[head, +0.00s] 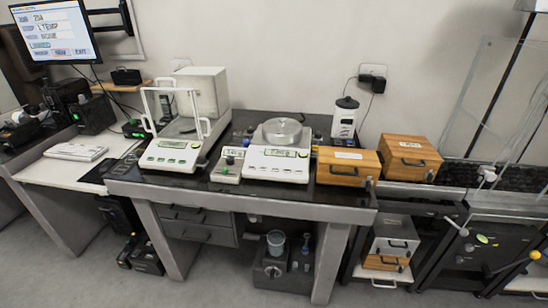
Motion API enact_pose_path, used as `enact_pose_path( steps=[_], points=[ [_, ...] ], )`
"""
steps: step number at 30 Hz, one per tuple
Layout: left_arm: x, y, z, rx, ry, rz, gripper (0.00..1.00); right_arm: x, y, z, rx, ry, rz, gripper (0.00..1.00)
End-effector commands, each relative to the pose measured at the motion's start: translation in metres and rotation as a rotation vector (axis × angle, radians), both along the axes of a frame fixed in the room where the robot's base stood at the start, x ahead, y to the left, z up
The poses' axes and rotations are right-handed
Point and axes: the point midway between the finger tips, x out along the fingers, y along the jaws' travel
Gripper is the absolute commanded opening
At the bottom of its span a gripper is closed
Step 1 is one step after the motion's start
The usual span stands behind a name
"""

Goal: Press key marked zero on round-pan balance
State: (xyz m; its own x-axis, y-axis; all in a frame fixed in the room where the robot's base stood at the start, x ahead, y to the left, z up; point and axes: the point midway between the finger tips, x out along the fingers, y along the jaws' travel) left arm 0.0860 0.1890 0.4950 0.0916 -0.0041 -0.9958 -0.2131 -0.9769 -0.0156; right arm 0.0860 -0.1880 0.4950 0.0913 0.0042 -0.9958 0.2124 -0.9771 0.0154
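The round-pan balance (278,165) stands on the black-topped weighing table, right of the middle. It has a white body and a round silver pan (283,131) with a metal lid or dish shape on top. Its greenish display and a row of small keys are on the sloped front panel. The key markings are too small to read, so I cannot tell which key is zero. Neither of my grippers is in the head view.
Left of it stand a small device (229,164) with a green display and a balance with a draft shield (178,150). Wooden boxes (348,166) stand close on the right. A white bottle with a black lid (344,118) is behind. The table's front edge (240,197) is clear.

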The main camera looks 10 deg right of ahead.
Motion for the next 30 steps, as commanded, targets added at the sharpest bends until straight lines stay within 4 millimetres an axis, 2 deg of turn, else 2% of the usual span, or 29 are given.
enact_pose_path(
  steps=[6,8,12,30],
  points=[
    [0.0,0.0,0.0,0.0,0.0,0.0,0.67,0.0001,-0.0004,0.0,-0.001,0.0,0.0,0.5],
    [-0.0001,0.0,0.0,0.0,0.0,0.0,0.67,0.0001,-0.0004,0.0,-0.001,0.0,0.0,0.36],
    [-0.0001,0.0001,0.0,0.0,0.0,0.0,0.67,0.0001,-0.0005,0.0,-0.001,0.0,0.001,0.0],
    [0.0,0.0003,0.0,0.0,0.0,0.0,0.67,0.0001,-0.0007,0.0,-0.001,0.0,0.001,0.0]
  ],
)
